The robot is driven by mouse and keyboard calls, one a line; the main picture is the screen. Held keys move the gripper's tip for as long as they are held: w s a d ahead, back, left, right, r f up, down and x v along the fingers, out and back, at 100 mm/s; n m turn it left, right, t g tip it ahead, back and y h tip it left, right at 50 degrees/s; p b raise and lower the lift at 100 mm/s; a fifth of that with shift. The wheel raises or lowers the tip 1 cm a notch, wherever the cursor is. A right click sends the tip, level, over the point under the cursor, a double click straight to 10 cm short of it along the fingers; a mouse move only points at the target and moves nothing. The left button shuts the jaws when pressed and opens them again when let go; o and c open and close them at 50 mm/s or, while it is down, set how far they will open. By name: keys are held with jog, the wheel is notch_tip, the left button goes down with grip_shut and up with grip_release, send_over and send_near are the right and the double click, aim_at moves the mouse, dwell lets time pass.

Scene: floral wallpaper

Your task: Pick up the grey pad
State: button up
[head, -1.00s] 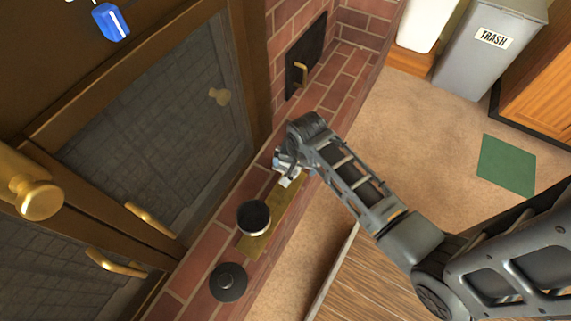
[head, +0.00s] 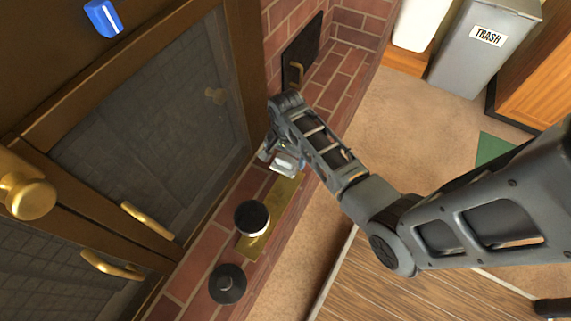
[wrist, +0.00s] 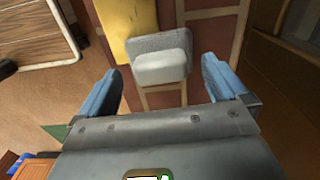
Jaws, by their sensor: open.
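The grey pad (wrist: 160,58) is a small block, light grey on its near part and darker grey behind. It lies on the brick ledge at the end of a yellow-gold plate. It also shows in the head view (head: 286,163), partly covered by my gripper. My gripper (wrist: 162,78) is open, with blue fingers on either side of the pad's near end in the wrist view. The fingers look apart from the pad, and nothing is held. In the head view my gripper (head: 273,152) is over the ledge; its fingertips are hard to make out.
On the ledge are the gold plate (head: 259,238), a dark round-topped cup (head: 251,217) and a black lid-like disc (head: 228,284). Brass-handled glass doors (head: 150,125) stand close on the left. A trash bin (head: 484,48) and green mat (head: 492,148) are far right.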

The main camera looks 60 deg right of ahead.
aim_at(286, 158)
notch_tip(286, 158, down, 3)
jog(key=shift+a+f+b, duration=0.1)
jog(key=shift+f+b, duration=0.05)
jog(key=shift+b, duration=0.25)
jog(key=c, duration=0.8)
notch_tip(286, 158, up, 5)
jog(key=shift+f+p, duration=0.1)
jog(key=shift+p, duration=1)
jog(key=s+d+r+p, duration=0.2)
jog(key=s+d+r, duration=0.3)
jog(key=d, duration=0.5)
jog(key=shift+s+r, duration=0.3)
jog(key=shift+r, duration=0.35)
jog(key=shift+d, duration=0.1)
